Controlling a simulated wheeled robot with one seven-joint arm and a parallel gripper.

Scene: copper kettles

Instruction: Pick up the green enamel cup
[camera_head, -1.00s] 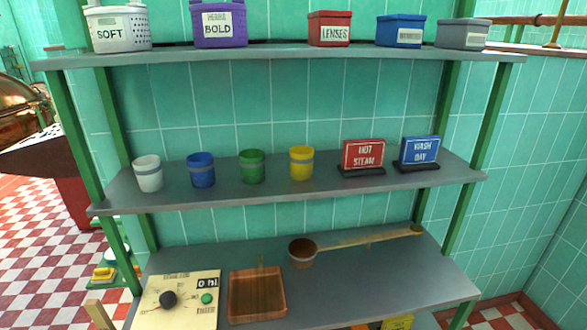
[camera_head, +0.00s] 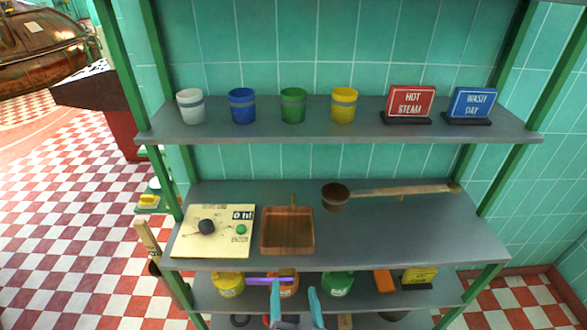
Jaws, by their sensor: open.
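A white cup (camera_head: 190,106) stands at the left of the row. My gripper (camera_head: 295,291) shows at the bottom edge as two teal fingers, spread apart with nothing seen held between them. It appears well below the green cup in the picture. The rest of my arm is out of view.
A red sign (camera_head: 410,103) and a blue sign (camera_head: 471,103) stand right of the cups. The shelf below holds a dial panel (camera_head: 212,231), a copper tray (camera_head: 287,247) and a long-handled ladle (camera_head: 335,198). Green posts frame the unit. The lowest visible shelf is cluttered.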

